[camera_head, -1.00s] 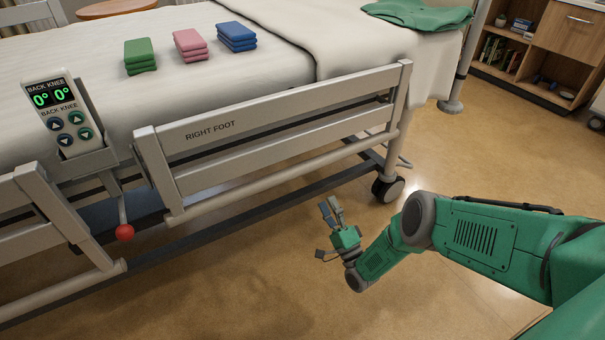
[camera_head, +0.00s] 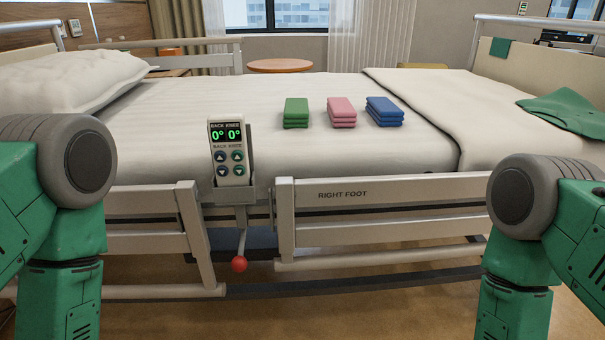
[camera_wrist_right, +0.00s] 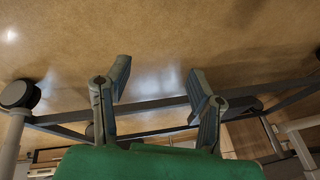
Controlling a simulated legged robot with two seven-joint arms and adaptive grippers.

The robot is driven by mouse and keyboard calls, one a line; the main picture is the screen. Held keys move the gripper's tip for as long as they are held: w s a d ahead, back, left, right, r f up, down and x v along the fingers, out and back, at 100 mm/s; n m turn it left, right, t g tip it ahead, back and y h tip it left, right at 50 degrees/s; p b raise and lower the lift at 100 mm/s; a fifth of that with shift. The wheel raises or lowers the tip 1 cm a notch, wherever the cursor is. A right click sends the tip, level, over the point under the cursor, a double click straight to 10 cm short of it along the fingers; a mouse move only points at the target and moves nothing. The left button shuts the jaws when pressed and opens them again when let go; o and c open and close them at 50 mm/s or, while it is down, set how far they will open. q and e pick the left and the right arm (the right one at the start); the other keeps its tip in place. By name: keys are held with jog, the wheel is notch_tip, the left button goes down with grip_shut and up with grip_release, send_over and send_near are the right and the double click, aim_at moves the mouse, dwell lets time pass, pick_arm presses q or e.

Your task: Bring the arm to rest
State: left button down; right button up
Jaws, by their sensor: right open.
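My right arm (camera_head: 515,230) hangs down at the right of the head view, in front of the bed's right-foot side rail. Its gripper is below the head view's edge. In the right wrist view my right gripper (camera_wrist_right: 158,88) is open, with nothing between its fingers. Bare floor and the dark bed underframe show beyond it. My left arm (camera_head: 62,230) hangs down at the left of the head view. Its gripper is out of view.
The bed's side rail (camera_head: 375,198) runs across in front of me. A hand control (camera_head: 231,170) reading 0° and 0° hangs on it, above a lever with a red knob (camera_head: 239,264). Green (camera_head: 296,112), pink (camera_head: 341,112) and blue (camera_head: 384,111) folded cloths lie on the mattress.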

jog(key=s+d+r+n+g+h, duration=0.2)
jog(key=s+d+r+n+g, duration=0.3)
jog(key=s, duration=0.6)
notch_tip(320, 180, up, 18)
jog(key=m+t+p, duration=0.1)
jog(key=m+p, duration=0.1)
jog(key=p, duration=1.6)
jog(key=shift+w+d+r, duration=0.15)
jog(key=shift+d+r, duration=0.1)
jog(key=shift+d, duration=0.1)
jog(key=c, duration=0.4)
jog(key=shift+o, duration=0.2)
jog(key=shift+d, duration=0.1)
